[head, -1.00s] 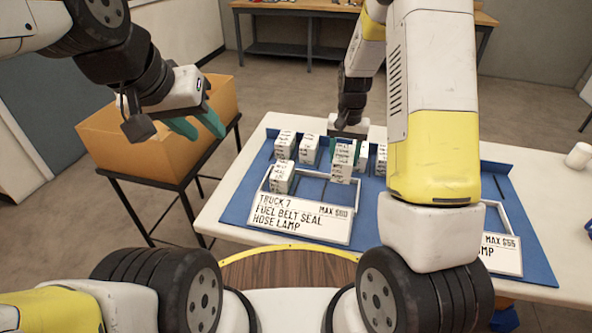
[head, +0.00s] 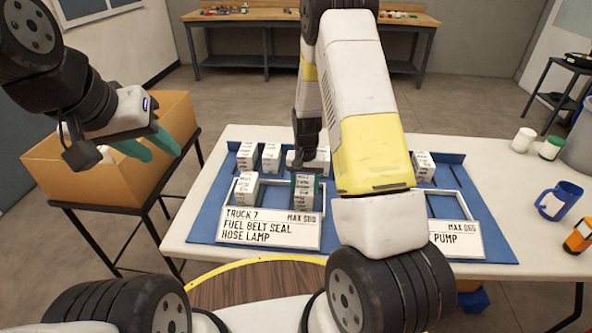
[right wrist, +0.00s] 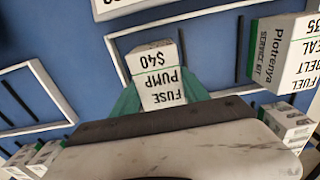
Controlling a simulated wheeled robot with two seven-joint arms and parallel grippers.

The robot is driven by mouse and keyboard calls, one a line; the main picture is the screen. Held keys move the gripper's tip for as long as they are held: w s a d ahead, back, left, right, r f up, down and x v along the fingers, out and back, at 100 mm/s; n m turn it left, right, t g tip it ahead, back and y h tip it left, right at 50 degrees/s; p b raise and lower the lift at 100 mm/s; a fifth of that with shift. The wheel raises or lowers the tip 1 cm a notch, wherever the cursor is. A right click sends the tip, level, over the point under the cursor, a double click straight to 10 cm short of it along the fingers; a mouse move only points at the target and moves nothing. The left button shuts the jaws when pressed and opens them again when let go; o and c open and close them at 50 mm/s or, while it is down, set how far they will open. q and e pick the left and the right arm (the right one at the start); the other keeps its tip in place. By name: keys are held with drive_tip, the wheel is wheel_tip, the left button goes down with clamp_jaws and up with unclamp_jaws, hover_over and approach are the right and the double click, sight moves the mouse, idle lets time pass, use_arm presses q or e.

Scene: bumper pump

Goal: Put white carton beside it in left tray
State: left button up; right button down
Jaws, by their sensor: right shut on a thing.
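My right gripper (head: 305,176) is shut on a white carton (head: 304,193), with teal fingers on its sides. In the right wrist view this carton (right wrist: 157,75) reads "FUSE PUMP $40". It is at the right part of the left tray (head: 235,198), behind the "TRUCK 7" sign (head: 268,229); whether it touches the tray floor I cannot tell. Another white carton (head: 245,188) stands in the tray's left part, apart from the held one; a white carton with a "SERVICE KIT" label (right wrist: 282,55) shows at the right of the wrist view. My left gripper (head: 145,148) is open and empty by the cardboard box.
Several white cartons (head: 247,155) stand in a row behind the left tray on the blue board (head: 205,215). A right tray has a "PUMP" sign (head: 455,240). An open cardboard box (head: 75,175) stands left. A blue mug (head: 560,201) and jars (head: 523,141) are at right.

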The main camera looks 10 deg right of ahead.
drive_tip(key=shift+f, duration=0.15)
drive_tip(key=c, duration=0.6)
unclamp_jaws()
wheel_tip(320, 180, up, 12)
drive_tip(key=r, duration=0.1)
wheel_tip(320, 180, up, 7)
drive_tip(key=t, duration=0.1)
hover_over(305, 184)
drive_tip(key=s, duration=0.3)
drive_tip(key=s+r+n+t, duration=0.1)
drive_tip(key=s+r, duration=0.4)
drive_tip(key=s, duration=0.2)
drive_tip(key=s+a+r+n+t+y, duration=0.1)
drive_tip(key=s+r+t, duration=0.1)
drive_tip(key=s+r, duration=0.3)
drive_tip(key=s+a+r+n+t+y, duration=0.1)
drive_tip(key=s+r+t, duration=0.1)
drive_tip(key=s+r, duration=0.4)
drive_tip(key=shift+s+a+n, duration=0.15)
drive_tip(key=shift+s+n, duration=0.25)
drive_tip(key=shift+s, duration=1.35)
